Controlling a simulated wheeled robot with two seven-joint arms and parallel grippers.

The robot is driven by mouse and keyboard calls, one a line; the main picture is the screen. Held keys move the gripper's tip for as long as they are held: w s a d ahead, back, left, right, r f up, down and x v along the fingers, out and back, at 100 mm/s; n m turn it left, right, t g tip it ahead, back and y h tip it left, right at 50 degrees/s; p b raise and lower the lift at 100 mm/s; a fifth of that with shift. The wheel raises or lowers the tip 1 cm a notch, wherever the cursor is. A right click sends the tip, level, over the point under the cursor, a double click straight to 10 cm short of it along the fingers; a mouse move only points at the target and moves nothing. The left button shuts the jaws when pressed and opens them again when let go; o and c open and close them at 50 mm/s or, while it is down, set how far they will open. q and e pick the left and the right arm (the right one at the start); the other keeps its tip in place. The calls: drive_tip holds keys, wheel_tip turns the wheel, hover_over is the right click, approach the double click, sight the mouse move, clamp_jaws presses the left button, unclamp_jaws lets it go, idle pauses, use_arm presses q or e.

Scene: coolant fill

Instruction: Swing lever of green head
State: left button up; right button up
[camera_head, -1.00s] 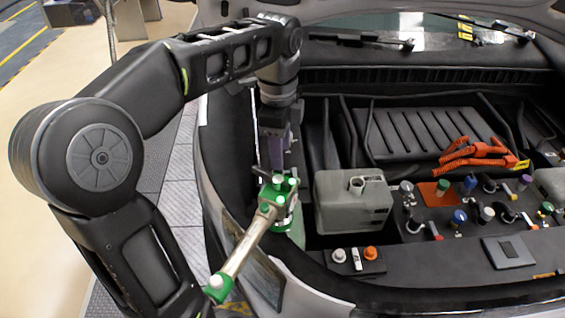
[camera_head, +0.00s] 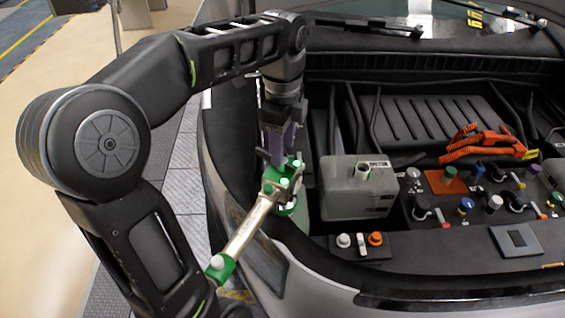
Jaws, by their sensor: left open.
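The green head (camera_head: 290,207) stands at the left edge of the engine bay, with green and white parts on its top. Its lever (camera_head: 246,231) is a long pale metal bar slanting down and left, ending in a green grip with a white knob (camera_head: 218,264) outside the car body. My left gripper (camera_head: 278,160) points down just above the head, at the lever's upper end. It is open, with its fingers close to the green top; I cannot tell if they touch it. My right gripper is not in view.
A grey tank (camera_head: 357,190) stands right beside the head. Orange cables (camera_head: 480,145) and a panel of coloured caps lie further right. A small block with a white and an orange knob (camera_head: 375,239) sits on the front edge.

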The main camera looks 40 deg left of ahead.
use_arm(q)
drive_tip(key=shift+f, duration=1.9)
clamp_jaws()
